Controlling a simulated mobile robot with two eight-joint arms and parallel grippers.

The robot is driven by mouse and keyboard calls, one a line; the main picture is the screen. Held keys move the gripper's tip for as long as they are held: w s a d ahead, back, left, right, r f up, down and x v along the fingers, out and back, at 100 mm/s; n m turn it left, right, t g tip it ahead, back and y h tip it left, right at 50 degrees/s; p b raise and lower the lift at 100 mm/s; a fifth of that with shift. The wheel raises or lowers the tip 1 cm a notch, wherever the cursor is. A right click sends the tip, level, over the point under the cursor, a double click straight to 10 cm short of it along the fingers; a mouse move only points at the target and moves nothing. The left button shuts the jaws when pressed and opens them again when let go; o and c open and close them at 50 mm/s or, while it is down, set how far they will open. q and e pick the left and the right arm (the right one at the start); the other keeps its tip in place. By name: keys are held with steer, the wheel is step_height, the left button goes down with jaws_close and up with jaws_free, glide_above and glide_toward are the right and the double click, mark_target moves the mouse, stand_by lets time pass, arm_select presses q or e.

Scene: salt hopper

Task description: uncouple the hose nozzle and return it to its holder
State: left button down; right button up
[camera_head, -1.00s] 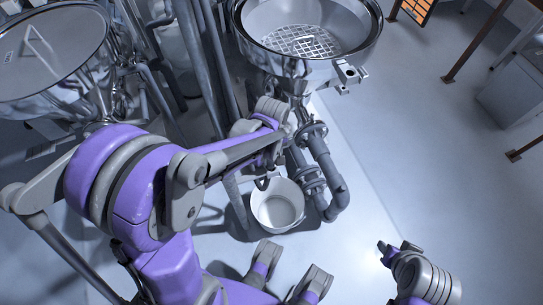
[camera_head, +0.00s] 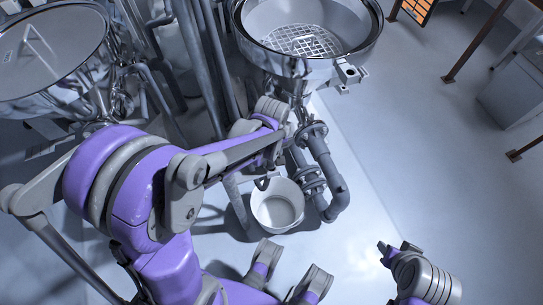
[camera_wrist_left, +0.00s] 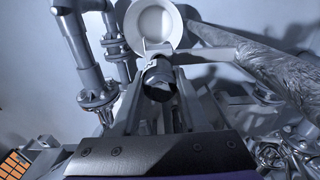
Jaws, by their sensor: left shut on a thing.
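My left gripper (camera_wrist_left: 158,108) points toward a dark cylindrical piece with a pale band, apparently the hose nozzle (camera_wrist_left: 158,82), and is shut on it in the left wrist view. In the head view, my left gripper (camera_head: 284,130) reaches under the steel hopper (camera_head: 300,68), beside the flanged grey pipe; the nozzle is hidden there by my arm. I cannot make out whether the nozzle is coupled to anything. I cannot identify its holder. My right gripper (camera_head: 396,248) is low at the right, away from the hopper; its jaw state is unclear.
A white bucket (camera_head: 278,212) stands on the floor below the hopper; it also shows in the left wrist view (camera_wrist_left: 150,18). A flanged grey pipe (camera_head: 334,190) bends beside it. Another steel vessel (camera_head: 50,50) stands at left.

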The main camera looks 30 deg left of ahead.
mark_target(271, 163)
arm_select(q)
steer(key=shift+f+b, duration=1.2)
steer(key=shift+f, duration=0.5)
jaws_free()
stand_by(0.4)
steer(key=shift+r, duration=0.1)
stand_by(0.3)
steer(key=shift+r+p, duration=2.2)
steer(key=shift+r, duration=0.75)
step_height(271, 163, up, 11)
steer(key=p, duration=0.2)
